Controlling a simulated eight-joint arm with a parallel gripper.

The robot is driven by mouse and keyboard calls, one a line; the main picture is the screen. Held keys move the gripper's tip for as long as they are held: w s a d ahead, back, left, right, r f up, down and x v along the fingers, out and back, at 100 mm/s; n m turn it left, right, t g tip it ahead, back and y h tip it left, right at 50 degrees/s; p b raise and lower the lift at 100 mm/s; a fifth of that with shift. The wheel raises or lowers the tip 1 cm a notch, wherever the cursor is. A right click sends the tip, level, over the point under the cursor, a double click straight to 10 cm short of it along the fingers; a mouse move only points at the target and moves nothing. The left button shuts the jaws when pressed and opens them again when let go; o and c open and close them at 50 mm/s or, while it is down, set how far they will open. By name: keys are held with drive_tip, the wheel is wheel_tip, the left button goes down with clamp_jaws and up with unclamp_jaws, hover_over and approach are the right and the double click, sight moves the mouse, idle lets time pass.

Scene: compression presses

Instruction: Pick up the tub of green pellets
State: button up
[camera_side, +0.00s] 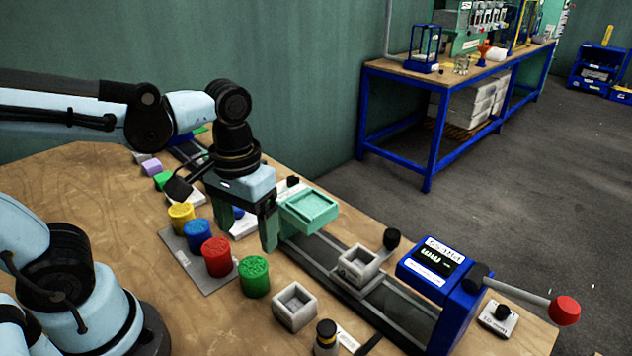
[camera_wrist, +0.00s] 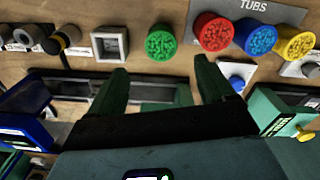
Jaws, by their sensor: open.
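The tub of green pellets (camera_side: 255,276) stands upright on the table at the near end of a row of tubs, just off the grey mat. In the wrist view the green tub (camera_wrist: 160,42) shows beyond my fingertips, roughly between them. My gripper (camera_side: 252,228) hangs over the table behind the tubs, by the press rail. In the wrist view my gripper (camera_wrist: 162,75) has its two green fingers wide apart with nothing between them. The gripper and the tub are apart.
Red (camera_side: 217,257), blue (camera_side: 198,235) and yellow (camera_side: 181,216) tubs stand close beside the green one on the grey mat (camera_side: 208,283). A square grey box (camera_side: 294,306) stands to its right. The dark rail (camera_side: 330,272) and the blue press (camera_side: 440,285) lie beyond.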

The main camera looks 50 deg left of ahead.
sight(252, 266)
drive_tip(key=shift+a+f, duration=0.1)
drive_tip(key=shift+f, duration=5.3)
drive_tip(key=shift+c, duration=0.3)
drive_tip(key=c, duration=1.1)
drive_tip(key=shift+r, duration=0.1)
